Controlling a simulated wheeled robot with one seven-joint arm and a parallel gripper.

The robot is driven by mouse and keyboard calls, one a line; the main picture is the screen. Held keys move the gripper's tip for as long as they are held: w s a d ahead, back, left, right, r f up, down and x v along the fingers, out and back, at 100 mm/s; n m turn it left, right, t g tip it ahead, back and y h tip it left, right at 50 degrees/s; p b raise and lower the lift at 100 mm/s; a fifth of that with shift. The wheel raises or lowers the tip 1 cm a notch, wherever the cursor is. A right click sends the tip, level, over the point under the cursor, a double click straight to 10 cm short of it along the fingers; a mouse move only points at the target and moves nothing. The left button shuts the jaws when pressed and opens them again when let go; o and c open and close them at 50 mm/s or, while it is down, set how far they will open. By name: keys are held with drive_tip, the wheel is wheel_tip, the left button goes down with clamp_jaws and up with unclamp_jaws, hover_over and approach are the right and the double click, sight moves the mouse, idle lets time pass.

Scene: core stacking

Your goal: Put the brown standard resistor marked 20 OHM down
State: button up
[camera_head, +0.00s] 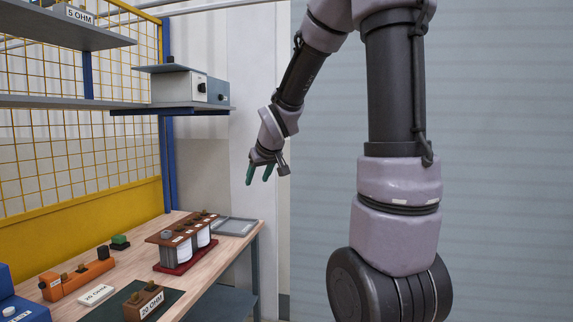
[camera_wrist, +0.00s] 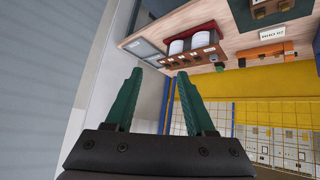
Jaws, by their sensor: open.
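The brown standard resistor (camera_head: 143,303) marked 20 OHM stands on a dark green mat (camera_head: 174,298) at the front of the wooden table, with knobs on its top. In the wrist view it is probably the brown block (camera_wrist: 270,8) at the top right, cut by the edge. My gripper (camera_head: 259,173) is raised in the air beyond the table's right side, well apart from the resistor. In the wrist view its green fingers (camera_wrist: 160,73) are spread with nothing between them.
Two white coils on a red base with a brown top (camera_head: 186,246) stand mid-table. A grey tray (camera_head: 236,226) lies behind them. An orange block (camera_head: 78,281) and a blue box (camera_head: 22,308) are at left. Shelves (camera_head: 60,30) overhang the left side; one holds a grey instrument (camera_head: 180,88).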

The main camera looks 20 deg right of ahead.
drive_tip(key=s+r+m+g+y, duration=0.1)
drive_tip(key=s+r+m, duration=0.2)
drive_tip(key=s, duration=0.9)
drive_tip(key=s+a+r+m+y, duration=0.1)
drive_tip(key=s+r, duration=0.3)
drive_tip(key=s, duration=0.8)
drive_tip(key=shift+s+a+r+m+g, duration=0.3)
drive_tip(key=shift+s+m+g, duration=0.1)
drive_tip(key=shift+m, duration=0.5)
drive_tip(key=shift+w, duration=0.1)
